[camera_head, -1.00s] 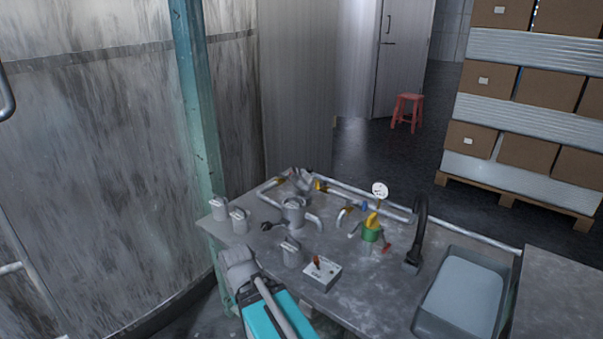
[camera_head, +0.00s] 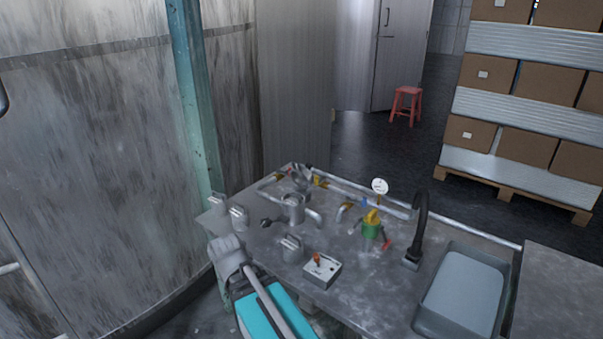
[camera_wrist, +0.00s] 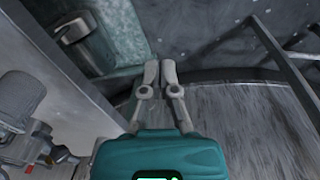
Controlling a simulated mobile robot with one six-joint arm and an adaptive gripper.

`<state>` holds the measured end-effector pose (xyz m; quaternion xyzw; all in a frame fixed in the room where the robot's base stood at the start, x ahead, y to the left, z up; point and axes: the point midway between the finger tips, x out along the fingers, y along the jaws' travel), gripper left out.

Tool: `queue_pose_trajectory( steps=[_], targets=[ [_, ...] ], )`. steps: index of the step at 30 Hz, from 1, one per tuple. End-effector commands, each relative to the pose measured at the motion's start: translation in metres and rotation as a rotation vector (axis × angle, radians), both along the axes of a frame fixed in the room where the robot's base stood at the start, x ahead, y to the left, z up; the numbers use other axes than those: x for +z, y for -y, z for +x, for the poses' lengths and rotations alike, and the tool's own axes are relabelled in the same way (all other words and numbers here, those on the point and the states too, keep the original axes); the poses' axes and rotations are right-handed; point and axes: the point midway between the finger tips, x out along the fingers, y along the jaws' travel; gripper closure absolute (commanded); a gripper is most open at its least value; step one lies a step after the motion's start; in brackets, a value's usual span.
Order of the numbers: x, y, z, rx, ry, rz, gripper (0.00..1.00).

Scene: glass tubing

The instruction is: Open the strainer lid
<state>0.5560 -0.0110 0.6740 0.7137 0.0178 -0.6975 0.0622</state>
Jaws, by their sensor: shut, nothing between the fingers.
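A grey metal pot-like body (camera_head: 293,210) joined to the pipework on the bench looks like the strainer; its top seems covered, but the lid is too small to make out. Similar grey canisters with handles stand nearby: one in front (camera_head: 291,248) and two at the bench's left corner (camera_head: 238,218). My gripper (camera_wrist: 160,68) has its two fingers together and empty in the wrist view. It points down past the bench's left side, apart from the strainer. In the head view my arm is at the near left edge, and the fingertips cannot be made out.
A grey control box (camera_head: 322,269), a green-and-yellow fitting (camera_head: 371,226), a round gauge (camera_head: 380,186), a black tap (camera_head: 420,230) and a sink (camera_head: 462,293) are on the bench. A teal post (camera_head: 197,110) and a large metal wall (camera_head: 95,130) are close on the left.

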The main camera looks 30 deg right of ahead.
Motion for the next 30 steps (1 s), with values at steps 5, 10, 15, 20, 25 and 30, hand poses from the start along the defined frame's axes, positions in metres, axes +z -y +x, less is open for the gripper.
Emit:
queue_pose_trajectory(
  steps=[5, 10, 15, 20, 25, 30],
  targets=[
    [0.016, 0.031, 0.037, 0.179, 0.023, -0.116, 1.0],
    [0.036, 0.071, 0.076, 0.416, 0.015, -0.275, 1.0],
    [0.06, 0.114, 0.115, 0.668, -0.04, -0.446, 1.0],
    [0.087, 0.153, 0.15, 0.905, -0.137, -0.605, 1.0],
    [0.117, 0.193, 0.186, 1.151, -0.289, -0.761, 1.0],
    [0.146, 0.227, 0.215, 1.365, -0.469, -0.884, 1.0]
  ],
)
